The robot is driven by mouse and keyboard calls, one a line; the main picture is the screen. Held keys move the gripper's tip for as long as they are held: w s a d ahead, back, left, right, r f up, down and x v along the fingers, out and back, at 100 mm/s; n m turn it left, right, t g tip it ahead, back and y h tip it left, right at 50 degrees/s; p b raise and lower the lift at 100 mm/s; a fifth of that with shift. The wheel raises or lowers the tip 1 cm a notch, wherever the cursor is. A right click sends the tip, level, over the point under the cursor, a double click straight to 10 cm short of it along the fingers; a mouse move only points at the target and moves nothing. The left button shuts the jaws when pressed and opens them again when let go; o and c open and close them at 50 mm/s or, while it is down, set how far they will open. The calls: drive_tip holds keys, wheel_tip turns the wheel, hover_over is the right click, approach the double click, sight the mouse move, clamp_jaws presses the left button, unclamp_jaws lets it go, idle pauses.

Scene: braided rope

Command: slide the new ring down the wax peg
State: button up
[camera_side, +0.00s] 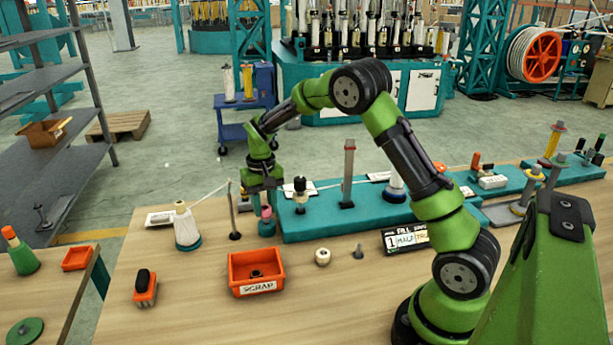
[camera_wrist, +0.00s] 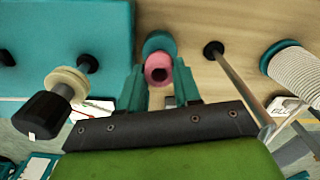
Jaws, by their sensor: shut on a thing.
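A pink ring-like piece (camera_side: 266,212) shows just under my gripper, above a teal base (camera_side: 266,229) at the left end of the teal bench block. In the wrist view the pink piece (camera_wrist: 159,70) has a dark round opening facing the camera and sits between my fingers. The teal base (camera_wrist: 158,41) is behind it. My gripper (camera_wrist: 159,82) is shut on the pink piece, one finger on each side. It points down in the side view (camera_side: 264,197). I cannot make out a separate peg inside the piece; how far down it sits is hidden.
A black-capped post (camera_side: 300,188) and a tall grey post (camera_side: 348,172) stand on the teal block (camera_side: 320,222) to the right. A thin rod (camera_side: 234,212) and white thread cone (camera_side: 186,228) stand left, a thread stretched near them. An orange scrap bin (camera_side: 256,272) is in front.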

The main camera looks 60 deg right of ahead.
drive_tip(key=shift+f, duration=1.1)
drive_tip(key=o, duration=1.1)
drive_tip(key=shift+d, duration=0.1)
wheel_tip(320, 180, up, 17)
drive_tip(key=shift+a, duration=0.2)
